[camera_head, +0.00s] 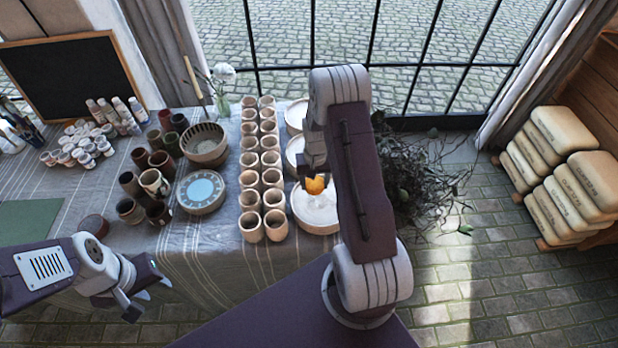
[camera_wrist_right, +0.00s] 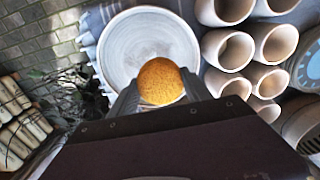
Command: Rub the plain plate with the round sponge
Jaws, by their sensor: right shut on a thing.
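The round sponge (camera_wrist_right: 161,82) is orange-yellow and sits between the fingers of my right gripper (camera_wrist_right: 165,92), which is shut on it. In the head view the sponge (camera_head: 316,185) shows below my right gripper (camera_head: 314,176), over the nearest plain white plate (camera_head: 318,222). In the wrist view the plain plate (camera_wrist_right: 148,30) lies just beyond the sponge, which overlaps its near edge in the picture. I cannot tell whether the sponge touches the plate. My left gripper (camera_head: 152,296) is at the lower left, in front of the table edge, with its fingers apart and nothing between them.
Rows of clay cups (camera_head: 250,200) stand directly left of the plain plate. Two more pale plates lie behind it, partly hidden by my right arm. A blue-patterned plate (camera_head: 201,191), a ribbed bowl (camera_head: 205,150) and dark cups stand further left. Dried branches (camera_head: 420,180) are to the right.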

